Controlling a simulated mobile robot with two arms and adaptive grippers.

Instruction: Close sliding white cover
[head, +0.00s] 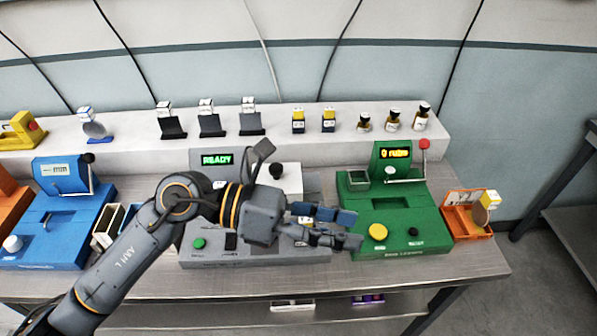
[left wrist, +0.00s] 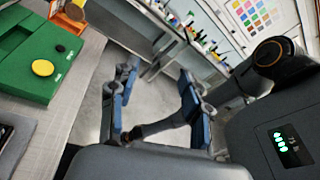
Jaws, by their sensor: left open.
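The white cover (head: 290,178) with a black knob (head: 276,171) is on top of the grey machine in the head view, whose screen (head: 217,159) reads READY. My left gripper (head: 350,228) is open, in front of and to the right of the cover, over the gap between the grey and green machines. My left arm and gripper hide part of the grey machine and its cover. A small yellow and white item shows just behind the fingers. In the left wrist view my left gripper (left wrist: 157,105) has its blue fingers apart with nothing between them. My right gripper is not seen.
The green machine (head: 400,190) stands to the right, with a yellow button (head: 377,232). The blue machine (head: 60,220) stands to the left. An orange box (head: 467,218) sits at the right. Several small items line the raised back shelf (head: 345,115). The front table strip is clear.

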